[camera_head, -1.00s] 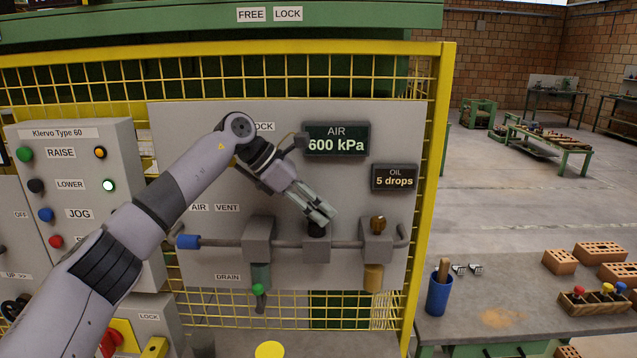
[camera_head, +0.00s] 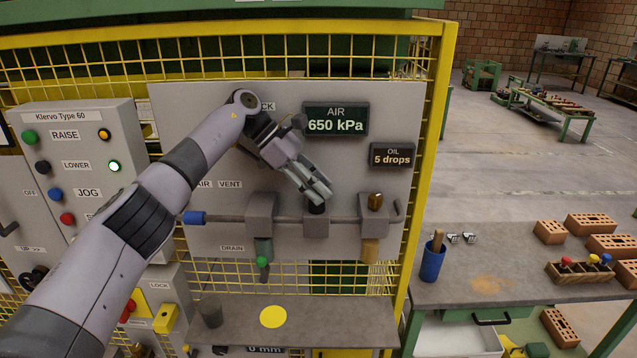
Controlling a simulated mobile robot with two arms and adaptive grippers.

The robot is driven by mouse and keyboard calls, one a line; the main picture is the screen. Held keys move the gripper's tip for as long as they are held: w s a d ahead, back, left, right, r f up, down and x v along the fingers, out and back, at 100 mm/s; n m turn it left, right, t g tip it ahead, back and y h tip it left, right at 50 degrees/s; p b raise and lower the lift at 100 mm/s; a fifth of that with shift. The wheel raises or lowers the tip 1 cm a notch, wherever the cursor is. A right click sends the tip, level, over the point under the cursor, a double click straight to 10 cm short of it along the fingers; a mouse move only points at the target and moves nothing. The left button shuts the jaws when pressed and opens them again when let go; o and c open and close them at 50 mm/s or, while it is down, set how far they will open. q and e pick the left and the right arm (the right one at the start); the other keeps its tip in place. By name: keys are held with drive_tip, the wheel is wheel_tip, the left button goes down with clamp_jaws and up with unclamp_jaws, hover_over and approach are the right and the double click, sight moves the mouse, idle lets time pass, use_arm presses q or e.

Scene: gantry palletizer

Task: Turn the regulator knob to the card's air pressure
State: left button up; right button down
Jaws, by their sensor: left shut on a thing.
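The black regulator knob (camera_head: 317,208) sits on top of the middle grey block (camera_head: 316,227) of the air line. My left gripper (camera_head: 318,197) reaches down from the upper left and is shut on the knob, its fingers hiding most of it. The dark AIR display (camera_head: 336,119) above reads 650 kPa. The OIL display (camera_head: 391,155) beside it reads 5 drops. I see no card giving an air pressure in this view. My right gripper is not in view.
A blue-handled valve (camera_head: 194,217) and a green drain knob (camera_head: 262,262) sit left of the regulator, and a brass knob (camera_head: 375,201) sits to its right. A shelf with a yellow disc (camera_head: 273,317) is below. A bench with bricks (camera_head: 590,224) stands right.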

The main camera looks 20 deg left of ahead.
use_arm(q)
drive_tip(key=o, duration=1.2)
drive_tip(key=shift+c, duration=0.2)
drive_tip(key=v, duration=1.2)
drive_tip(key=shift+s, duration=0.15)
